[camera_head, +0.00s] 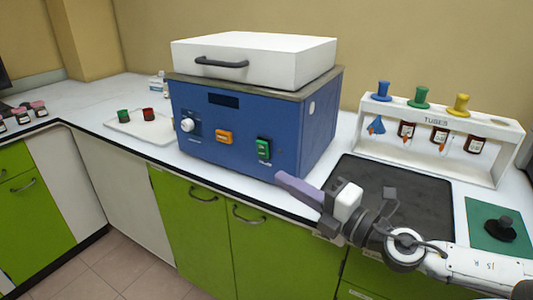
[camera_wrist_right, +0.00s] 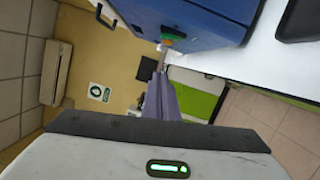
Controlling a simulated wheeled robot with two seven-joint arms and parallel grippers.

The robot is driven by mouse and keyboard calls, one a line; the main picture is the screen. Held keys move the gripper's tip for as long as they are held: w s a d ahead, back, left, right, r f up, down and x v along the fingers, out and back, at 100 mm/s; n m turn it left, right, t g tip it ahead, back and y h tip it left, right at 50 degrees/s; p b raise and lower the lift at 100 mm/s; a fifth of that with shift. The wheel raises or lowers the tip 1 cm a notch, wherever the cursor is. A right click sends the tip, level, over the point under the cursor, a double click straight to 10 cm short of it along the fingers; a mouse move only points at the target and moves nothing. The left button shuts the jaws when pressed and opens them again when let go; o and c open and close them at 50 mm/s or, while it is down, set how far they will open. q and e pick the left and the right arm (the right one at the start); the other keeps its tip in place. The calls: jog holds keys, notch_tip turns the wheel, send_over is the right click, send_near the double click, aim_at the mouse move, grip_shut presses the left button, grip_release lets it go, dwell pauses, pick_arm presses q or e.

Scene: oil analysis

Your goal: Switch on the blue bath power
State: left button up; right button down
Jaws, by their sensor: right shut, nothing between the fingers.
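The blue bath (camera_head: 225,165) stands on the counter with a white lid (camera_head: 270,60) on top. Its front has a dark display (camera_head: 223,100), a white dial (camera_head: 187,125), an orange switch (camera_head: 223,136) and a green switch (camera_head: 264,149). I cannot read which switch is the power. My right gripper (camera_head: 281,177) is shut and empty, its purple fingers pointing at the front's lower right, just below the green switch. In the right wrist view the fingers (camera_wrist_right: 161,78) point toward the green switch (camera_wrist_right: 173,33) on the bath (camera_wrist_right: 205,15). Contact is not clear. My left gripper is out of view.
A white tube rack (camera_head: 440,160) with colored stoppers and brown bottles stands at the right. A black mat (camera_head: 425,205) lies before it. A tray (camera_head: 130,130) with green and red cups sits left of the bath. A black handle (camera_head: 221,63) sticks out from the lid.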

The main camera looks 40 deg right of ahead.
aim_at(263, 149)
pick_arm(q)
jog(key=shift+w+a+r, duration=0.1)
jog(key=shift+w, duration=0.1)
pick_arm(e)
jog(key=w+d+r, duration=0.1)
jog(key=w+d, duration=0.1)
jog(key=w, duration=0.8)
jog(key=shift+w+d, duration=0.2)
jog(key=shift+w, duration=0.15)
jog(key=shift+r, duration=0.1)
